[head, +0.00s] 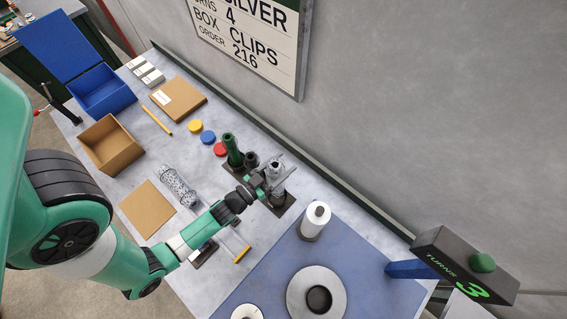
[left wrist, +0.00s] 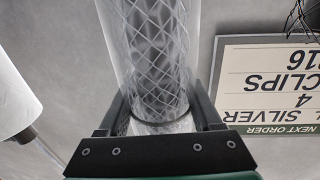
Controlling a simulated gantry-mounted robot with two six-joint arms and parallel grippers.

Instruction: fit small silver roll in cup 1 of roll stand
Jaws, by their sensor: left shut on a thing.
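The small silver roll (head: 276,166) stands about upright between the fingers of my left gripper (head: 272,180). In the left wrist view the silver roll (left wrist: 155,50) shows as a clear cylinder with a diamond mesh, and the left gripper (left wrist: 158,110) is shut on it. The dark roll stand (head: 287,207) is below and around the gripper. A green roll (head: 232,148) stands at its left end, beside a short black cup (head: 251,159). The gripper hides much of the right part of the stand, so I cannot tell whether the roll is seated in a cup. My right gripper is not in view.
A larger mesh roll (head: 177,186) lies on the table at left. A white roll (head: 315,219) stands on the blue mat (head: 263,270), near a grey disc (head: 317,292). Red, blue and yellow discs (head: 208,137) lie behind. The wall (head: 400,110) bounds the back.

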